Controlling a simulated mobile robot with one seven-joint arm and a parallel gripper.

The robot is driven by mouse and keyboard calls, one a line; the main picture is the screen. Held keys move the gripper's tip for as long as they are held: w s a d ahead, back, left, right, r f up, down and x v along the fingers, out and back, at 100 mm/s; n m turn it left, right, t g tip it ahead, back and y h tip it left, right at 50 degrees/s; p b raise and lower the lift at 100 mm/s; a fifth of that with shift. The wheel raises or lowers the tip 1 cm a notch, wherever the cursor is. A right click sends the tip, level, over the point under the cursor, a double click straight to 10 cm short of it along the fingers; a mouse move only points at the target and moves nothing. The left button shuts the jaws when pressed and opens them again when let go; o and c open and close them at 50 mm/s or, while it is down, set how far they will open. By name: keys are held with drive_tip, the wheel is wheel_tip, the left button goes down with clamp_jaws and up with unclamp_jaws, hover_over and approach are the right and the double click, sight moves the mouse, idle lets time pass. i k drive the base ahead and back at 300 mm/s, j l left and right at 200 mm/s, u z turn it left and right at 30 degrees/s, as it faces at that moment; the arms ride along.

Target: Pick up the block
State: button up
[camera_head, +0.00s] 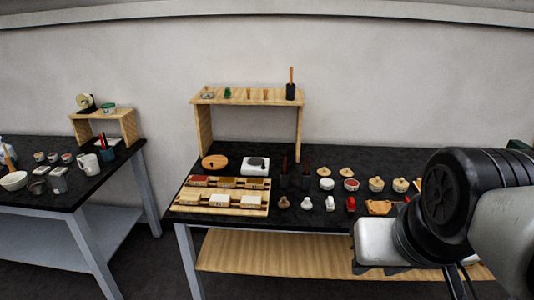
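Several small blocks sit in rows on a light wooden rack at the left of the near table. The back row has a red block (199,181), a brown block (227,182) and a yellowish block (254,183). The front row has pale blocks, one of them at the left (192,199). I cannot tell which one is the block named. My arm fills the right side, in front of the table's right end. No gripper fingers show, and the arm hides part of the tabletop.
The black table (180,207) also holds a round wooden lid (214,162), a white square device (255,165), small lidded pots (376,184) and a red item (351,204). A wooden riser (204,130) stands behind. A second table (50,200) is at left, with a floor gap between.

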sight(219, 200)
drive_tip(key=i+j+z, duration=0.3)
drive_tip(key=j, duration=0.35)
drive_tip(key=i+j+z, duration=0.15)
drive_tip(key=j, duration=0.2)
drive_tip(key=i+j+z, duration=0.15)
drive_tip(key=j, duration=0.25)
drive_tip(key=i+j+z, duration=0.15)
drive_tip(key=j, duration=0.25)
drive_tip(key=i+j+z, duration=0.15)
drive_tip(key=j, duration=0.25)
drive_tip(key=j+z, duration=0.15)
drive_tip(key=j, duration=0.25)
drive_tip(key=i, duration=0.05)
